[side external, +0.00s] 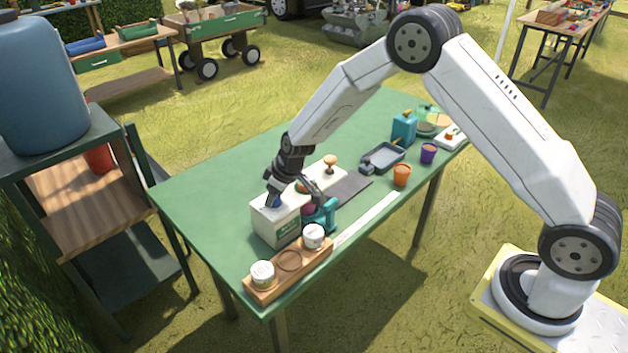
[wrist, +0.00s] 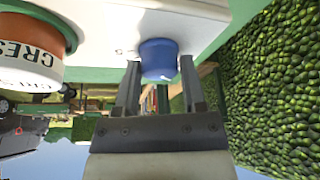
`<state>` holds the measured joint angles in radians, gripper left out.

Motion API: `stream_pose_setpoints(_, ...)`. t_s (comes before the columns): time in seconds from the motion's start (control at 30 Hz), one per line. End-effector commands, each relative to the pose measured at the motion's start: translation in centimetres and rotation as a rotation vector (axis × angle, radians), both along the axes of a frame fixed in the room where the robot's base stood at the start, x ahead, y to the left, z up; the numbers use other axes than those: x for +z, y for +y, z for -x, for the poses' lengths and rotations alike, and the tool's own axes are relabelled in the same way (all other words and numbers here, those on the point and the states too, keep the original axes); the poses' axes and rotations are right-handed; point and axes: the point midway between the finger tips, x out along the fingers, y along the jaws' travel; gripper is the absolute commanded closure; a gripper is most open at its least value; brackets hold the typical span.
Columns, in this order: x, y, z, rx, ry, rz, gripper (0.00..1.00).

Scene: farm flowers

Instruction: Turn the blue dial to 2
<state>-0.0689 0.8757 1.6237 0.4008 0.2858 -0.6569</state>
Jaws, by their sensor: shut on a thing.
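The blue dial (wrist: 158,58) sits on the white face of a box (side external: 272,228) with a green label, which stands on the green table (side external: 200,196). A bit of the dial's blue also shows in the side view (side external: 274,200). My gripper (wrist: 158,76) has one finger on each side of the dial and is shut on it; in the side view my gripper (side external: 278,192) reaches down to the top of the box. A small dark mark is printed on the face left of the dial in the wrist view. I cannot read which number the dial points to.
A teal holder (side external: 323,217) stands close beside the box. A wooden rack (side external: 290,272) with two white cans is in front. A grey tray (side external: 382,160), an orange cup (side external: 402,175) and a purple cup (side external: 428,153) stand farther right. The table's left part is clear.

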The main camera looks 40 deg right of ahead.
Motion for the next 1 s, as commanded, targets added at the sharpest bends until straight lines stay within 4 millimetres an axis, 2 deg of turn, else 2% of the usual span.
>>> stream_pose_setpoints(1.0, 0.06, 0.16, -0.01, -0.393, -0.001, 0.002, 1.00)
